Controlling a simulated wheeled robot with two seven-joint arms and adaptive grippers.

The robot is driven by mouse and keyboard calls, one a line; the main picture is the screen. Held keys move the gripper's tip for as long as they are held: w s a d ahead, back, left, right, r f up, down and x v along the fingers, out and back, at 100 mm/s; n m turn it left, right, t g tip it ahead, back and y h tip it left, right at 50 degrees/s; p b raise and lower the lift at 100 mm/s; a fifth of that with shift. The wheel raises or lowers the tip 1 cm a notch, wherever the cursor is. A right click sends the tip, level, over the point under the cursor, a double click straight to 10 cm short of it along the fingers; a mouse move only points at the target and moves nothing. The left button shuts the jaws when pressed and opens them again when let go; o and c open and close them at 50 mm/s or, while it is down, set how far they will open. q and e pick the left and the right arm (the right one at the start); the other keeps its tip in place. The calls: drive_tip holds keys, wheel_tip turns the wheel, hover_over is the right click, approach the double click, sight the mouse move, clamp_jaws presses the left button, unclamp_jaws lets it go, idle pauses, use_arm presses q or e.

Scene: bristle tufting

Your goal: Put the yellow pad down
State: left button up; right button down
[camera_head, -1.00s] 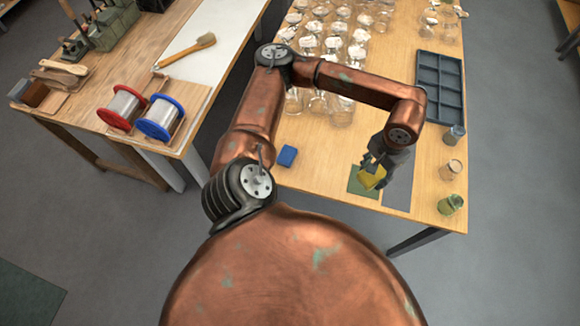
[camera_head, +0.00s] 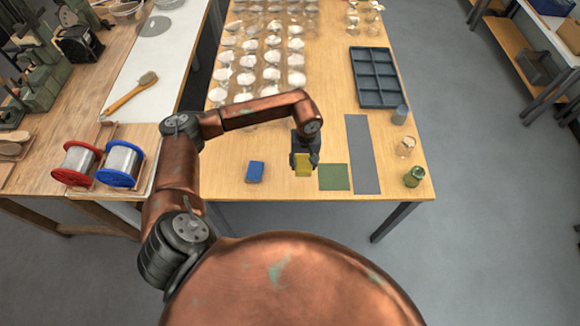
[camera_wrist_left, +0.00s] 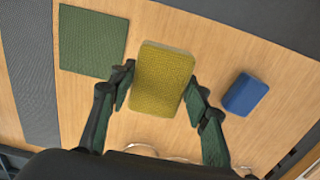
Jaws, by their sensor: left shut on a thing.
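The yellow pad (camera_head: 303,170) is a small block held in my left gripper (camera_head: 305,160) over the bare wood between the blue pad and the green mat. In the left wrist view the yellow pad (camera_wrist_left: 162,78) sits between the two fingers of my left gripper (camera_wrist_left: 160,92), which is shut on it. Its height above the table is hard to tell. The blue pad (camera_head: 255,171) lies on the table to its left; it also shows in the left wrist view (camera_wrist_left: 245,94). My right gripper is not in view.
A flat green mat (camera_head: 334,177) lies just right of the gripper, beside a long grey strip (camera_head: 363,155). A blue-grey compartment tray (camera_head: 375,78) lies farther back. A green jar (camera_head: 414,177) stands near the right edge.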

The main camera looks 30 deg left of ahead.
use_arm(q)
hover_over(291, 171)
wheel_tip(291, 171, down, 6)
drive_tip(key=shift+s+d+f+p, duration=0.15)
drive_tip(key=shift+p, duration=0.15)
drive_tip(key=shift+f+p, duration=0.35)
drive_tip(key=shift+f, duration=1.25)
drive_tip(key=shift+f, duration=0.15)
drive_tip(key=o, duration=1)
wheel_tip(291, 171, up, 12)
drive_tip(key=b, duration=0.1)
drive_tip(key=shift+r, duration=0.2)
